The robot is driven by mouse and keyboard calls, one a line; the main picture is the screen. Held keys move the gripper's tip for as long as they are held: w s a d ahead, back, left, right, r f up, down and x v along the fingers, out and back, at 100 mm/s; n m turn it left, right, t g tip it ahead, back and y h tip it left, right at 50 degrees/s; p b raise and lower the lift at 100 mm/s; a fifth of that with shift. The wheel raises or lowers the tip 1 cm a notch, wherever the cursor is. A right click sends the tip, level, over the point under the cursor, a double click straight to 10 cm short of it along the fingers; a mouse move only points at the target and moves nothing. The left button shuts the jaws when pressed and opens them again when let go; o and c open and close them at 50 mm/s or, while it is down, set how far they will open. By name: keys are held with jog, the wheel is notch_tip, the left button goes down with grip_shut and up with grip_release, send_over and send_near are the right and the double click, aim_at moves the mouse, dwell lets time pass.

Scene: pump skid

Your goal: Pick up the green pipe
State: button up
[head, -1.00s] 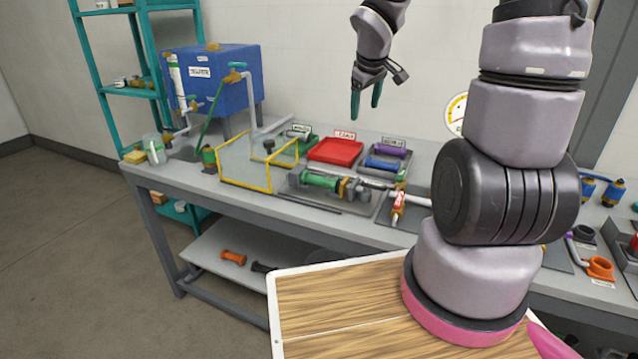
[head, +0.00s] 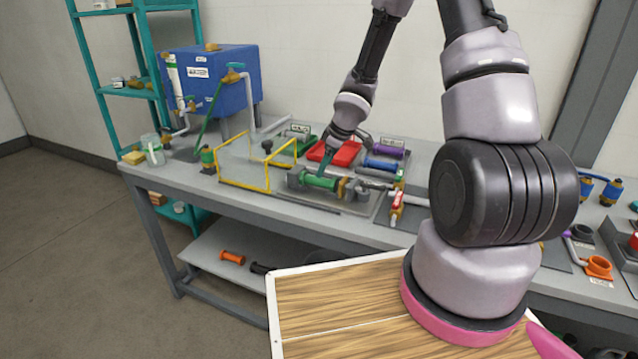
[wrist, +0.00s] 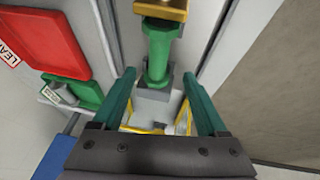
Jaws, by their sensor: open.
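The green pipe (head: 319,181) lies in a grey fixture on the bench, with a brass fitting at its right end. In the wrist view the green pipe (wrist: 158,52) shows at the top middle, below a brass part. My gripper (head: 325,170) is just above the pipe in the head view. In the wrist view my gripper (wrist: 158,80) has its two green fingers apart, one on each side of the pipe's line. Nothing is held. I cannot tell how far above the pipe the fingertips are.
A yellow frame (head: 268,177) stands left of the fixture. A red tray (head: 345,153) is behind it, partly hidden by my arm, with blue (head: 381,164) and purple (head: 391,152) pipes to its right. A red-handled valve (head: 397,199) stands at the right. A blue tank (head: 212,80) stands behind left.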

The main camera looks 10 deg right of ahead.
aim_at(319, 182)
jog(key=shift+x, duration=3.65)
jog(key=shift+w+d+r, duration=0.1)
jog(key=shift+w, duration=0.05)
grip_shut()
